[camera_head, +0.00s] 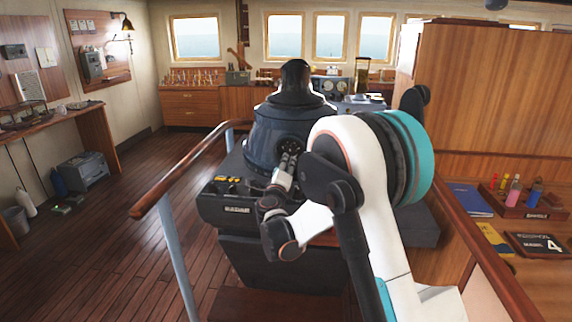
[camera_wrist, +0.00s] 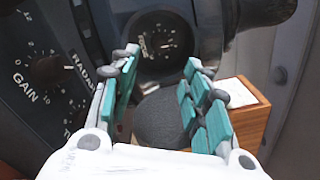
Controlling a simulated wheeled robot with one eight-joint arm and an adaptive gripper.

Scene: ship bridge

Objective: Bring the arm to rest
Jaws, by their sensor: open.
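My white arm with teal bands reaches forward over the radar console in the head view. My gripper (camera_head: 286,170) is small there, in front of the dark blue radar housing (camera_head: 262,135). In the wrist view my gripper (camera_wrist: 163,66) is open, its teal-padded fingers apart with nothing held between them. Past the fingertips is a round dark dial (camera_wrist: 160,44) on the console. I cannot tell whether the fingers touch the console.
A GAIN knob (camera_wrist: 48,70) lies left of the fingers and a wooden box (camera_wrist: 240,112) right. A wooden handrail (camera_head: 185,172) runs left of the console. At right, a desk holds a blue book (camera_head: 468,199) and a bottle rack (camera_head: 522,206). The left floor is largely clear.

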